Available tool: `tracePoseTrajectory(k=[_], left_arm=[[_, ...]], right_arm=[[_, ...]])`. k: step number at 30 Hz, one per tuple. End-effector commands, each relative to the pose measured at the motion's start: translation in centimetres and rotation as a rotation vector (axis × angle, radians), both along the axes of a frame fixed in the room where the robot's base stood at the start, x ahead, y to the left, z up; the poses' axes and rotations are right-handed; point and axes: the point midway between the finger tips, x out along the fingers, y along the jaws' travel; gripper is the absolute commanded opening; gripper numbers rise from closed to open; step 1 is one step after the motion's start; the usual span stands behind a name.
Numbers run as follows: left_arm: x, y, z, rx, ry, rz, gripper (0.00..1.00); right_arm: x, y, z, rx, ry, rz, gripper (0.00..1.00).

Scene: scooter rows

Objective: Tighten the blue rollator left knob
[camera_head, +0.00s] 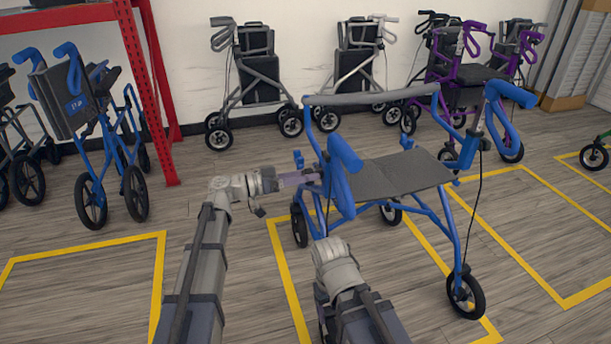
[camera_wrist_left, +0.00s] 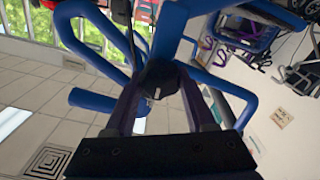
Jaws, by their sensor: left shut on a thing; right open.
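The blue rollator (camera_head: 405,175) stands upright in the middle of the head view, with a grey seat and blue handles. My left gripper (camera_head: 312,176) reaches in from the left beside the near blue handle. In the left wrist view my left gripper (camera_wrist_left: 158,88) is shut on the dark left knob (camera_wrist_left: 160,76), which sits on the blue frame between the fingers. In the head view the knob is hidden by the gripper and handle. My right arm's wrist (camera_head: 335,258) is low in front of the rollator; the right fingertips are hard to make out.
Yellow floor lines (camera_head: 163,262) mark bays. Another blue rollator (camera_head: 97,130) stands at left near a red rack (camera_head: 160,110). Grey rollators (camera_head: 258,75) and a purple one (camera_head: 455,70) line the wall.

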Motion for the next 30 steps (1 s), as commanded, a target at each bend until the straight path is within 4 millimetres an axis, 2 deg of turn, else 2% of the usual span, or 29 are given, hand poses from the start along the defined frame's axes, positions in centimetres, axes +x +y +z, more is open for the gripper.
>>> tracePoseTrajectory(k=[9,22,23,30], left_arm=[[-0.11,-0.08,-0.10,0.026,-0.069,-0.002,0.00],[-0.11,-0.07,-0.11,0.029,-0.077,-0.003,0.00],[-0.11,-0.07,-0.11,0.029,-0.077,-0.003,0.56],[-0.07,-0.05,-0.05,0.027,-0.075,-0.001,0.83]], right_arm=[[0.00,0.00,-0.02,0.000,0.000,0.000,0.72],[0.00,0.00,-0.01,0.000,0.000,0.000,0.72],[0.00,0.00,-0.01,0.000,0.000,0.000,0.72],[0.00,0.00,0.00,0.000,0.000,0.000,0.72]])
